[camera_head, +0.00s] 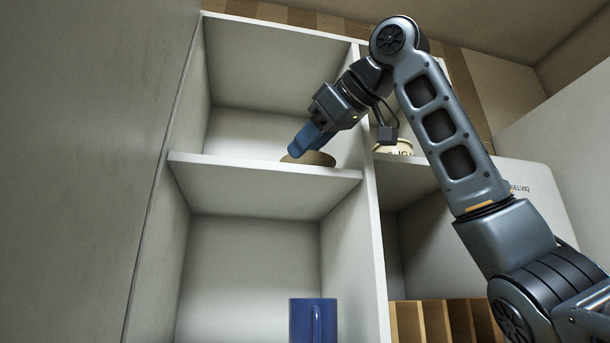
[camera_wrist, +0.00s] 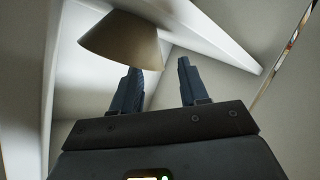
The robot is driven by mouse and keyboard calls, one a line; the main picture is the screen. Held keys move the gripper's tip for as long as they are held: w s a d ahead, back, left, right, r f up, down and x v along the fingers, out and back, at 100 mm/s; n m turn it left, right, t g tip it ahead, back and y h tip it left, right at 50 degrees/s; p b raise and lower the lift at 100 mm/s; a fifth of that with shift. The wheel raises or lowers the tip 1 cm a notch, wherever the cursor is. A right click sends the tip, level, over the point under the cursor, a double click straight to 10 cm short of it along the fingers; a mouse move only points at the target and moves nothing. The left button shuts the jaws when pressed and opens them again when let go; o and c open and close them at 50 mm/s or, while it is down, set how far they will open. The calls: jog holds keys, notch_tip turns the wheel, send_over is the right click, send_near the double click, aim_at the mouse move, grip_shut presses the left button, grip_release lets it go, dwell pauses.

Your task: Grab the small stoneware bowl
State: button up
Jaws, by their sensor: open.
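The small stoneware bowl (camera_head: 321,158) is tan and sits on the upper-left shelf of a white cabinet, near the shelf's front edge. My gripper (camera_head: 299,147) is at the bowl, with its blue fingers over the left part and hiding some of it. In the wrist view the bowl (camera_wrist: 122,38) shows at the upper left, its wide edge towards the fingers. There my gripper (camera_wrist: 160,70) is open, with nothing between its fingers. The left finger's tip meets the bowl's wide edge in the picture; I cannot tell whether they touch.
The shelf board (camera_head: 250,172) runs under the bowl, and an upright divider (camera_head: 370,215) stands to its right. A cream lettered container (camera_head: 396,147) is beyond that divider. The shelf's left part is clear.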

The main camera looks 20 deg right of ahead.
jog(key=x, duration=0.1)
jog(key=p+x, duration=0.1)
jog(key=x, duration=0.1)
jog(key=shift+w+r+p, duration=0.15)
jog(key=shift+w+p, duration=0.2)
jog(key=shift+w, duration=0.1)
jog(key=shift+w+a+f, duration=0.2)
jog(key=shift+w+f, duration=0.05)
jog(key=shift+w, duration=0.25)
jog(key=shift+c, duration=0.2)
grip_shut()
